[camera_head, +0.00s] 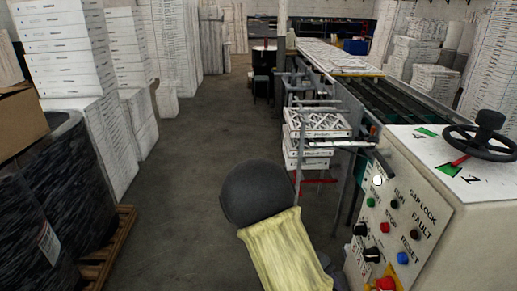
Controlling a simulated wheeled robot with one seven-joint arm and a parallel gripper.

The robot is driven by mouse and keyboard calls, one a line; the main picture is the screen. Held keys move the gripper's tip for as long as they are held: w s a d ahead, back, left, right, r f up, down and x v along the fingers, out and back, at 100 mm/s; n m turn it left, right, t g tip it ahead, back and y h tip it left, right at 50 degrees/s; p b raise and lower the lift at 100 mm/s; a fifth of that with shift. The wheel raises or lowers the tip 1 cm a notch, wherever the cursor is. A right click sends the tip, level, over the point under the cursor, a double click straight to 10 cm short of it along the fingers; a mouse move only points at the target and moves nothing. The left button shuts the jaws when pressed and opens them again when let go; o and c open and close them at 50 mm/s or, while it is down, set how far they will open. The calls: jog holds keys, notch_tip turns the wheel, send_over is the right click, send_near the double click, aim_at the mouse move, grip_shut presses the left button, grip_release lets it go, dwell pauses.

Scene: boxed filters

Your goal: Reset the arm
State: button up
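A stack of white boxed filters (318,123) with a lattice top sits on a metal frame beside the machine, right of the dark form.
A control panel (405,222) with buttons, including a red one (386,284), and a black handwheel (488,135) stand at the right. A conveyor runs back behind them. Box stacks (72,55), dark wrapped rolls (78,170) and a pallet (108,250) line the left. The middle aisle floor (205,125) is clear.

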jog(key=s+a+r+m+t+y, duration=0.2)
jog(key=s+r+m+t+y, duration=0.2)
jog(key=r, duration=0.6)
jog(key=m+t+y, duration=0.1)
jog(key=t+y, duration=0.1)
jog(key=shift+s+a+m+y, duration=0.2)
jog(key=shift+m+y, duration=0.2)
jog(key=shift+r, duration=0.1)
